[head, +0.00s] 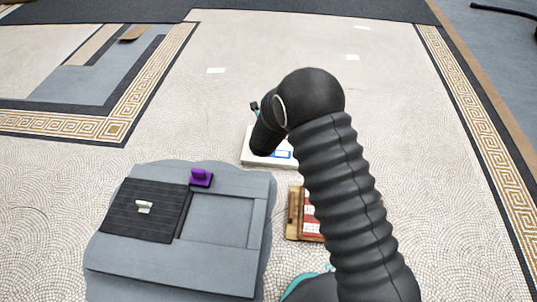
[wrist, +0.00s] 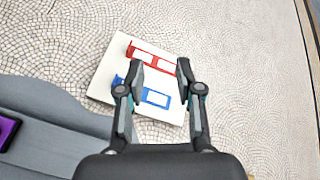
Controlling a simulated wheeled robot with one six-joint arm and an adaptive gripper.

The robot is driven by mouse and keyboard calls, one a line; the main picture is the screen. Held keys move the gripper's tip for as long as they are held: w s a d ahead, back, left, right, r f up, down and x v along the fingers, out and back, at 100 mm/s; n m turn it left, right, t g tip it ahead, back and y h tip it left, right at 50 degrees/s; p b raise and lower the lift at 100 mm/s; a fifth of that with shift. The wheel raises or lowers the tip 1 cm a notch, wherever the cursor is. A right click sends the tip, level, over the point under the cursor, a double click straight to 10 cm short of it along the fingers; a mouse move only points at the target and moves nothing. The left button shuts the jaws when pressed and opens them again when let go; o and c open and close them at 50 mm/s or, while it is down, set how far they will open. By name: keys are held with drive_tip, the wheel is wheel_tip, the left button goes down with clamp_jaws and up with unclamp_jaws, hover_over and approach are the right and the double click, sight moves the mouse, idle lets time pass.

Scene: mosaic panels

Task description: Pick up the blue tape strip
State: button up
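The blue tape strip (wrist: 156,106) lies on a white board (wrist: 118,60) on the floor. It looks like a blue outline with pale insides, and my left finger covers part of it. In the head view the blue strip (head: 284,153) shows at the board's right part, partly behind my arm. My gripper (wrist: 160,70) is open above the board, its two fingers apart with nothing between them. The fingertips reach over the board between the blue strip and a red strip (wrist: 143,51). In the head view my arm mostly hides the gripper.
A grey slab (head: 228,262) with a dark ribbed panel (head: 145,222) and a purple handle (head: 201,177) lies left of my arm. A wooden tray (head: 293,212) with red and white pieces is partly behind my arm. The mosaic floor beyond the board is mostly clear.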

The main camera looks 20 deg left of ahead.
drive_tip(key=s+a+f+m+t+b, duration=0.1)
drive_tip(key=s+a+f+m, duration=0.15)
drive_tip(key=f, duration=0.55)
drive_tip(key=s+a+f+m+t, duration=0.1)
drive_tip(key=s+f+m, duration=0.25)
drive_tip(key=f, duration=0.45)
drive_tip(key=x, duration=0.2)
drive_tip(key=b+x, duration=0.1)
drive_tip(key=x, duration=0.2)
drive_tip(key=f+x, duration=0.1)
drive_tip(key=x, duration=0.2)
drive_tip(key=shift+s+a+f, duration=0.1)
drive_tip(key=shift+s, duration=0.25)
drive_tip(key=shift+a+f+b+x, duration=0.1)
drive_tip(key=shift+b+x, duration=0.35)
drive_tip(key=shift+x, duration=0.9)
drive_tip(key=shift+a+f+b+x, duration=0.1)
drive_tip(key=shift+b+x, duration=0.35)
drive_tip(key=shift+x, duration=0.9)
drive_tip(key=shift+s, duration=0.15)
clamp_jaws()
